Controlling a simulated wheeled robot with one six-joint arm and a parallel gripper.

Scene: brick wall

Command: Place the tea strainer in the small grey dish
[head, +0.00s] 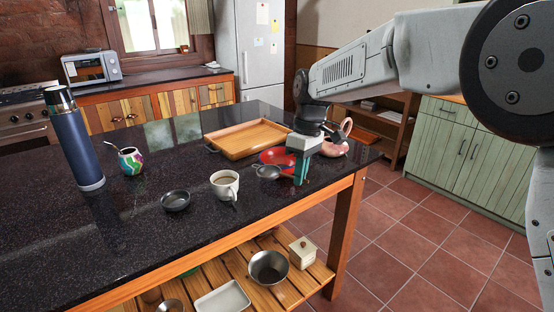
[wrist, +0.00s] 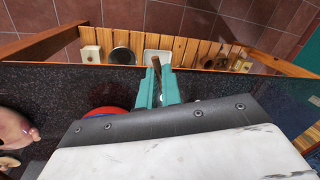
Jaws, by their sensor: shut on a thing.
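The tea strainer (head: 267,172), a small grey metal bowl, is by the right edge of the dark tabletop, just left of my gripper (head: 299,178). My gripper's green fingers are shut on the strainer's handle side. In the wrist view my gripper (wrist: 157,88) points toward the table's edge; the strainer's bowl cannot be made out there. Whether the strainer touches the tabletop is hard to tell. The small grey dish (head: 175,201) stands empty on the tabletop, left of the strainer, with the white mug between them.
The white mug (head: 225,186) holds a brown drink. A red dish (head: 275,157) and a pink pot (head: 336,147) are by my gripper. A wooden tray (head: 246,139) lies behind. A blue flask (head: 75,140) and a colourful cup (head: 130,161) stand left. The front left tabletop is clear.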

